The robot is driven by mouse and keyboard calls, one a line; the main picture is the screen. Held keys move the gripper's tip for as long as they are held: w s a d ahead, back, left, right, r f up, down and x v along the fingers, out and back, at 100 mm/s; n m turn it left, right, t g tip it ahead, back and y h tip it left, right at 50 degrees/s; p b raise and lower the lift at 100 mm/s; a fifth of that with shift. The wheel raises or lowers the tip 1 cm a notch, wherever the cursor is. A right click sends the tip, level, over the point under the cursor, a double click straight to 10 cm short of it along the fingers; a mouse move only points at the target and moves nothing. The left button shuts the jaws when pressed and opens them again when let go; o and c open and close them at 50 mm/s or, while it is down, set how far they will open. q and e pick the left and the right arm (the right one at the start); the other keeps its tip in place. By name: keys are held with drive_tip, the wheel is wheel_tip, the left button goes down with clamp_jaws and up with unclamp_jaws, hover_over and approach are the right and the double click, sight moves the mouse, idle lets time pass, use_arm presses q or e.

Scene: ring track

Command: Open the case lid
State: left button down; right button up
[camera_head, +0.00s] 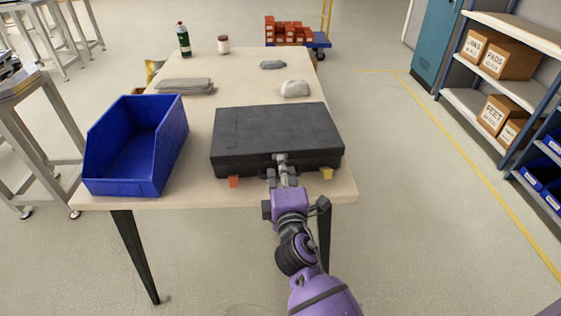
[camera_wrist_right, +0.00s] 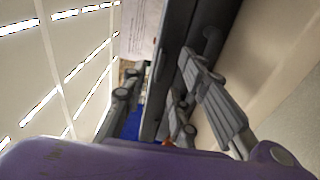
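The black case (camera_head: 262,125) lies flat on the near part of the table, with its lid down. An orange latch (camera_head: 233,181) and a yellow latch (camera_head: 327,173) stick out low at its front edge. My right gripper (camera_head: 281,159) is at the middle of the case's front, its fingertips at the upper front edge. In the right wrist view my fingers (camera_wrist_right: 165,85) stand apart, with a dark edge of the case (camera_wrist_right: 163,75) between them. Whether they touch it is unclear. My left gripper is out of view.
A blue bin (camera_head: 135,150) stands left of the case on the table (camera_head: 200,115). Folded grey cloth (camera_head: 186,86), a pale lump (camera_head: 295,88), a grey item (camera_head: 273,65), a green bottle (camera_head: 184,40) and a jar (camera_head: 223,45) lie farther back. A shelf rack (camera_head: 505,35) stands right.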

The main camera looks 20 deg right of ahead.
drive_tip(key=shift+x, duration=1.65)
clamp_jaws()
